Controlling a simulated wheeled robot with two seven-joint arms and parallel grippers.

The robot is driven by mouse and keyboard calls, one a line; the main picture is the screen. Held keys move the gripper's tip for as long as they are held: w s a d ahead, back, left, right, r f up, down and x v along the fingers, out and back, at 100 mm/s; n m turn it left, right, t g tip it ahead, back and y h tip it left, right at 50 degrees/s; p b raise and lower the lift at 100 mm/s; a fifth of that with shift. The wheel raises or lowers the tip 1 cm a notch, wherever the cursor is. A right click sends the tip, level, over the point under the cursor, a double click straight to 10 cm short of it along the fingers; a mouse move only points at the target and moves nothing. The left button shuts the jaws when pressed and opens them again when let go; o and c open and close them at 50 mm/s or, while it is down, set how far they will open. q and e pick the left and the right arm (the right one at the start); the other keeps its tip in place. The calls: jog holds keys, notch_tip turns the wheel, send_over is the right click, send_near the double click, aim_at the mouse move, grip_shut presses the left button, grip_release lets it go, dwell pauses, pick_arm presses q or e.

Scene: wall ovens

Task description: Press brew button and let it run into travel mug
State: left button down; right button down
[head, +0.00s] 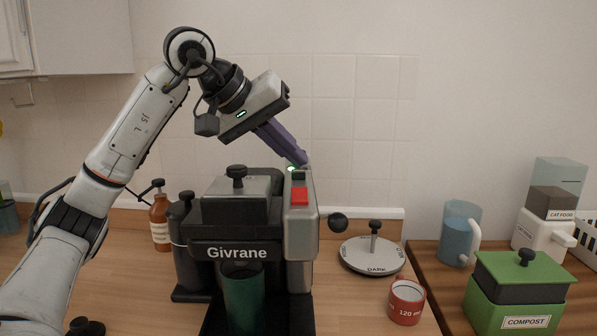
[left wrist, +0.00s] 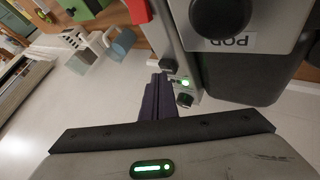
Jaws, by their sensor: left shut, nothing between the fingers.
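The coffee machine (head: 237,251), marked Givrane, stands in the middle of the counter. A small lit green button (head: 291,169) is on top of its grey right-hand column; the green light also shows in the left wrist view (left wrist: 185,83). A dark green travel mug (head: 243,303) stands upright under the machine's front. My left gripper (head: 303,161) is shut and empty, its purple fingers pointing down at the column top by the light. In the left wrist view its fingertips (left wrist: 157,80) are beside the light; I cannot tell whether they touch anything. My right gripper is not in view.
A red block (head: 299,196) sits on the column front. A brown bottle (head: 160,223) stands left.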

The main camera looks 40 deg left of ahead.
aim_at(293, 172)
pick_arm(q)
jog(key=shift+f, duration=0.45)
jog(key=shift+r, duration=0.1)
dwell(0.4)
jog(key=shift+r+p, duration=0.85)
notch_tip(293, 172, up, 3)
jog(key=p, duration=0.3)
jog(key=shift+r+p, duration=0.55)
jog(key=shift+r, duration=0.5)
